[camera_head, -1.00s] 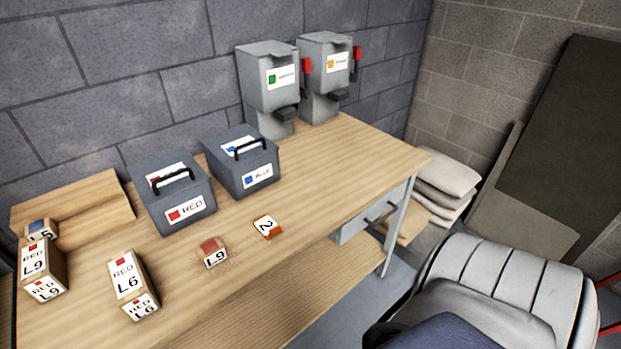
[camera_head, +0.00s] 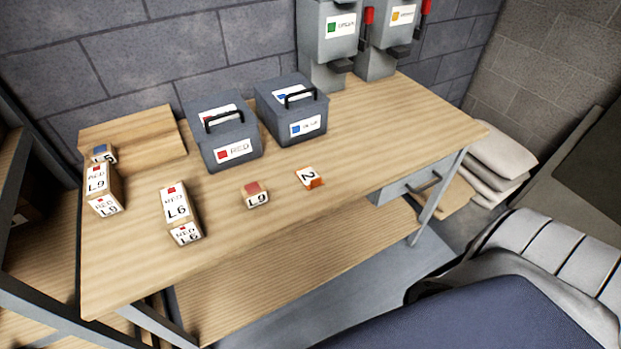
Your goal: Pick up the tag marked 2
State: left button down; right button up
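The tag marked 2 (camera_head: 309,178) is a small white piece with a black 2 and an orange edge. It lies on the wooden table (camera_head: 350,150), right of a small L9 block (camera_head: 256,195) with a red top, with a gap between them. Neither of my grippers shows in the head view.
Grey RED (camera_head: 233,152) and blue-labelled (camera_head: 309,126) boxes with black handles stand behind the tag. Taller L6 (camera_head: 176,203) and L9 (camera_head: 97,180) boxes stand to the left. Two grey dispensers (camera_head: 328,50) are at the back. The table right of the tag is clear.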

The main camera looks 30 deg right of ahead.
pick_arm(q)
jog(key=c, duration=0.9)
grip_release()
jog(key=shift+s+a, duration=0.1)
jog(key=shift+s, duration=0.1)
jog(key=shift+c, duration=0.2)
